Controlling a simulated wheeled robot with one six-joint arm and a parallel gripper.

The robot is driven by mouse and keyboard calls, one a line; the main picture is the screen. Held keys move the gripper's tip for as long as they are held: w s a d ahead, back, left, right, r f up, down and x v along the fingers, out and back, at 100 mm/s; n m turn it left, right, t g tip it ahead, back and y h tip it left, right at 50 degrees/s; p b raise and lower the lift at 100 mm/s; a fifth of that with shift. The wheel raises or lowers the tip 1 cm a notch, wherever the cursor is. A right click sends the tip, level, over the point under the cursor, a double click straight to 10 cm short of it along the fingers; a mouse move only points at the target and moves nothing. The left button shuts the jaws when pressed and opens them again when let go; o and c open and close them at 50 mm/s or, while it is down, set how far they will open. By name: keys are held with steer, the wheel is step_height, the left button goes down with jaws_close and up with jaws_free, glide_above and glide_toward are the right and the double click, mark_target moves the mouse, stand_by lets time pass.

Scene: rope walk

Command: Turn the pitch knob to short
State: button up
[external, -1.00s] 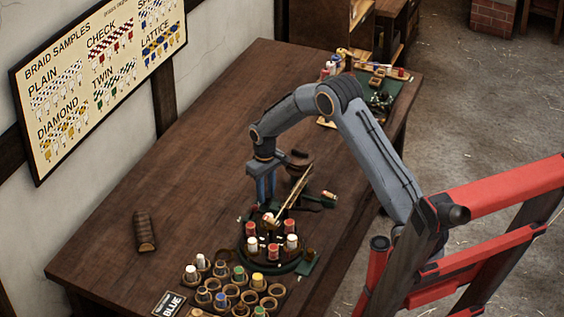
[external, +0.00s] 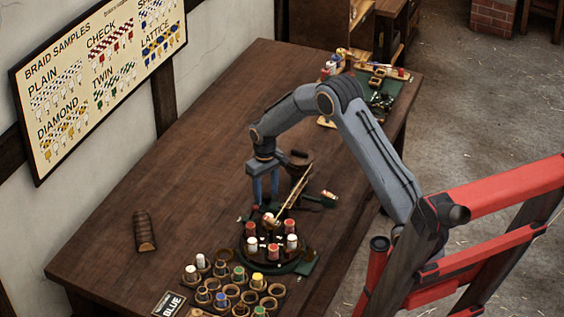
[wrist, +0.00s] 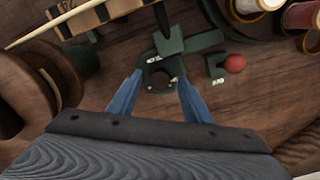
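The pitch knob appears to be the dark green and black round part (wrist: 158,76) in the wrist view. It has small white labels around it, too small to read, and a dark bar rising from it. My gripper (wrist: 160,78) is open, with one blue finger on each side of this part; I cannot tell whether they touch it. In the external view my gripper (external: 266,201) points down just behind the round braiding machine (external: 274,263), and the knob cannot be made out there.
A red ball (wrist: 235,63) on a small green bracket sits right of the knob. Wooden spools (wrist: 25,90) stand close on the left. Red and white bobbins ring the machine. A rack of bobbin cups (external: 232,291) stands in front; the table's left side is mostly clear.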

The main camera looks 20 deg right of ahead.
mark_target(267, 194)
steer(key=shift+a+r+b, duration=0.1)
steer(key=shift+r+b, duration=0.85)
steer(key=shift+r, duration=3)
steer(key=shift+m, duration=0.5)
steer(key=s+d, duration=0.4)
steer(key=d, duration=0.1)
steer(key=s+d+r, duration=0.1)
steer(key=s+d, duration=0.1)
steer(key=shift+d, duration=0.35)
steer(key=s+d+m, duration=0.1)
steer(key=s+d, duration=0.3)
steer(key=s, duration=0.3)
steer(key=s+d, duration=0.4)
steer(key=s, duration=0.3)
steer(key=s+d+f+m, duration=0.1)
steer(key=s+d, duration=0.4)
steer(key=s, duration=0.3)
steer(key=shift+m+t, duration=0.3)
steer(key=shift+t, duration=0.1)
